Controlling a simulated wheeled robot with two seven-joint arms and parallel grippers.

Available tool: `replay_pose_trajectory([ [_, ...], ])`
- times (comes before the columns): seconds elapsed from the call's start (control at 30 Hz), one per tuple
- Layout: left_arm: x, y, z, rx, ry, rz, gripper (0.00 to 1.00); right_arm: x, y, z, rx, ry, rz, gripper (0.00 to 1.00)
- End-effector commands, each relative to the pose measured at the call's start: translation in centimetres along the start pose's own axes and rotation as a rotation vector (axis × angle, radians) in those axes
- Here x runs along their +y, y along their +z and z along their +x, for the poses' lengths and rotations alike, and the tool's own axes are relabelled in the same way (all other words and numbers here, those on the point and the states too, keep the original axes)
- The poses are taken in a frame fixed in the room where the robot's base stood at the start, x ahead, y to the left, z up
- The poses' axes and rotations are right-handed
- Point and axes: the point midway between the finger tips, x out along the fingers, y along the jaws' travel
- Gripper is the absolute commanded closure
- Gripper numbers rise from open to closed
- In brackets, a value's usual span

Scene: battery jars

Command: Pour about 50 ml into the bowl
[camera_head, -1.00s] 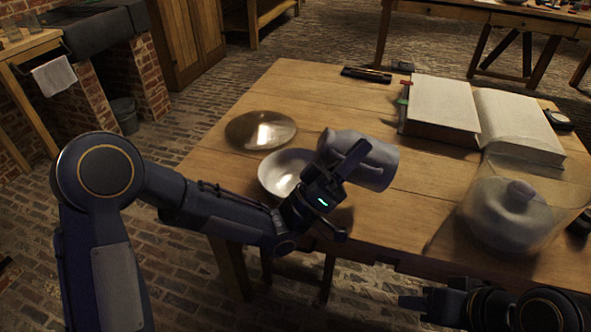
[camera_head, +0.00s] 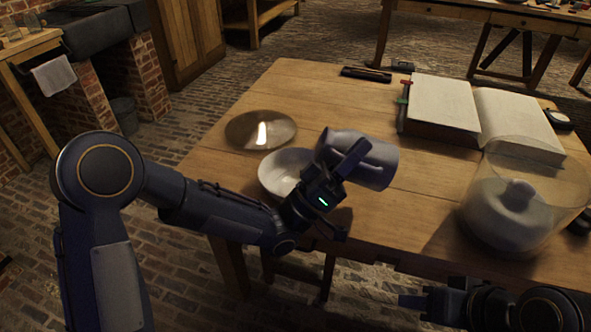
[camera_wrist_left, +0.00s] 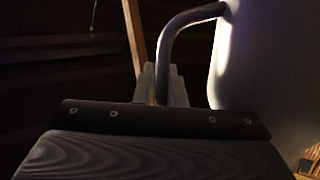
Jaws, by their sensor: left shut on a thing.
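A grey-white jug (camera_head: 372,163) is tilted far over on its side, its mouth end toward the left above the bowl. My left gripper (camera_head: 345,165) is shut on its handle; the handle (camera_wrist_left: 186,24) and part of the jug's side (camera_wrist_left: 275,70) show in the left wrist view. The white bowl (camera_head: 272,178) sits on the table, partly hidden behind my left gripper. No stream of liquid can be made out, and the level in the bowl cannot be told. My right gripper (camera_head: 425,303) is low at the bottom right, away from the bowl; its jaws are unclear.
A shiny round plate (camera_head: 250,130) lies behind the bowl on the wooden table (camera_head: 330,100). An open book (camera_head: 445,105) lies at the back right. A clear glass jar with a pale lidded pot inside (camera_head: 510,215) stands at the right. The table's middle is clear.

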Motion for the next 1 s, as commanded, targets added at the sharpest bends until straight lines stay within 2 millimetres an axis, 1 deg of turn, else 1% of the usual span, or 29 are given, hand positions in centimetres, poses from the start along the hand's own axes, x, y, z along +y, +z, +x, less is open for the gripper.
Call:
replay_pose_trajectory([
  [0.4,0.1,-0.1,0.1,0.000,0.002,0.002,1.00,0.0,0.0,0.0,0.000,0.000,0.000,0.64],
  [0.57,0.2,0.0,0.5,-0.035,-0.012,0.024,1.00,-0.1,-0.1,-0.3,0.000,0.000,0.000,0.64],
  [0.7,0.4,0.2,1.4,-0.120,-0.047,0.076,1.00,-0.4,-0.5,-0.9,0.000,0.000,0.000,0.64],
  [0.83,-0.1,1.6,1.3,-0.243,-0.089,0.153,1.00,-0.4,-0.4,-0.8,0.000,0.000,0.000,0.64],
  [0.87,-0.2,1.8,1.5,-0.273,-0.099,0.172,1.00,-0.5,-0.5,-1.1,0.000,0.000,0.000,0.64],
  [0.9,0.0,1.6,2.0,-0.312,-0.112,0.198,1.00,-0.8,-0.9,-1.8,-0.001,0.000,0.000,0.64],
  [1.0,0.2,1.8,2.7,-0.404,-0.143,0.255,1.00,-1.4,-1.5,-3.0,0.000,0.000,0.000,0.64],
])
